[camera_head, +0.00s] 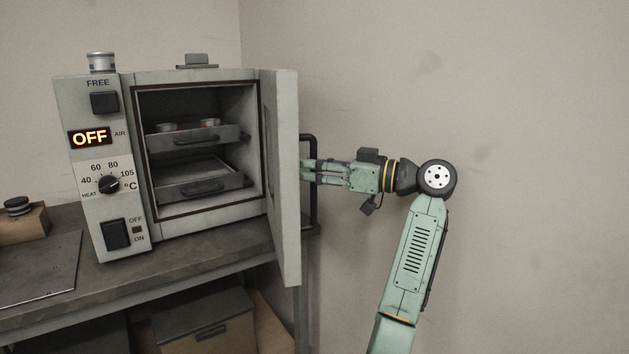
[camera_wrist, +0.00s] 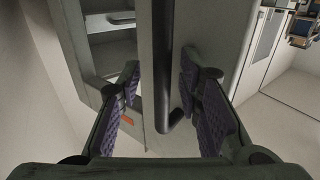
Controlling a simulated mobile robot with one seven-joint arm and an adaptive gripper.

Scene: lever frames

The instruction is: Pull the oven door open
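The grey oven (camera_head: 128,230) stands on the bench, with its door (camera_head: 286,235) swung wide open to the right and its interior showing. The black bar handle (camera_head: 314,212) is on the outer face of the door. My gripper (camera_head: 306,171) reaches the handle from the right. In the wrist view, my gripper (camera_wrist: 162,95) has its two purple-padded fingers wide apart, one on each side of the handle (camera_wrist: 163,60). Gaps show between the pads and the bar, so nothing is gripped. The fingertips are partly hidden behind the handle in the head view.
Two pull-out trays (camera_head: 205,136) sit inside the oven, the upper one with small round dishes. The bench (camera_head: 190,262) carries a dark plate (camera_head: 40,268) at left. A box (camera_head: 210,325) is below. The wall side at right is free except for my arm.

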